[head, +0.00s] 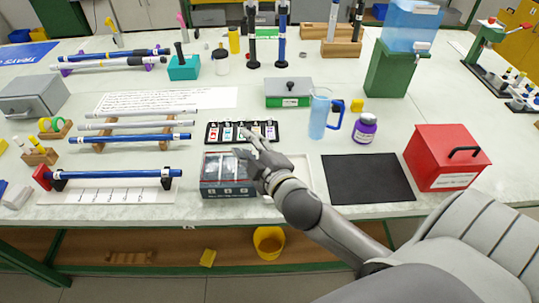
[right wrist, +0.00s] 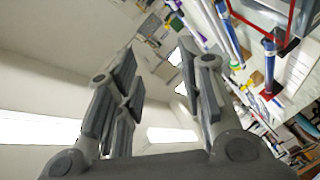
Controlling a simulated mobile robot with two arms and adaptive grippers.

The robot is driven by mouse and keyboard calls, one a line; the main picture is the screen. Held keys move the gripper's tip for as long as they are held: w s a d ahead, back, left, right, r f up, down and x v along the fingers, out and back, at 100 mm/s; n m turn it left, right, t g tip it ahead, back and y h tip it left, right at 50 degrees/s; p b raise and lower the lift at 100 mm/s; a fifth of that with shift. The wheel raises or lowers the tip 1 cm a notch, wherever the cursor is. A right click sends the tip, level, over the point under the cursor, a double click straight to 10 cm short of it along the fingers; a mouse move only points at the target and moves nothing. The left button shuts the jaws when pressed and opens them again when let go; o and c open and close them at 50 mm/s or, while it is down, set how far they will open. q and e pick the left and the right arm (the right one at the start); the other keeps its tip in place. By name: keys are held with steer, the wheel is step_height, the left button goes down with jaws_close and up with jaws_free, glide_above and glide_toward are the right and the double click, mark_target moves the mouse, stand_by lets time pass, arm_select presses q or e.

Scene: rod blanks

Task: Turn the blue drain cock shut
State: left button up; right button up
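A translucent blue water tank (head: 412,22) stands on a green stand (head: 392,72) at the back right in the head view. A small fitting (head: 421,46) shows low on the tank's front; it is too small to tell its colour or whether it is the drain cock, or how its handle is turned. My right gripper (head: 248,148) is over the front middle of the table, far left of the tank and nearer to me. In the right wrist view my right gripper (right wrist: 158,75) has its fingers apart with nothing between them. My left gripper is not in view.
A dark box (head: 226,188) lies under my right gripper, beside a row of labelled cards (head: 228,132). A blue jug (head: 319,112), purple jar (head: 365,128), black mat (head: 367,180) and red box (head: 446,160) stand on the right. Rods on racks (head: 130,138) fill the left.

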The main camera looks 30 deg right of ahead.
steer(key=w+a+r+n+y, duration=0.2)
steer(key=a+r+n+y, duration=0.4)
steer(key=n, duration=0.4)
steer(key=w+a+r+n+y, duration=0.2)
steer(key=a+r+n+y, duration=0.3)
steer(key=n+y, duration=0.4)
steer(key=s+d+f+n+g+h, duration=0.1)
steer(key=d+f+n+g+h, duration=0.1)
steer(key=d+f+n+g, duration=0.5)
steer(key=s+d+f+n+g+h, duration=0.15)
steer(key=n+g, duration=0.35)
steer(key=n, duration=0.5)
steer(key=s+d+f+n+g+h, duration=0.1)
steer(key=s+d+f+g+h, duration=0.15)
steer(key=d+h, duration=0.8)
steer(key=w+f+y+p, duration=0.1)
steer(key=f, duration=0.2)
steer(key=w+f+y+p, duration=0.1)
steer(key=f, duration=0.2)
steer(key=w+f+y+p, duration=0.1)
steer(key=f+y, duration=0.1)
steer(key=f, duration=0.2)
steer(key=shift+t, duration=0.35)
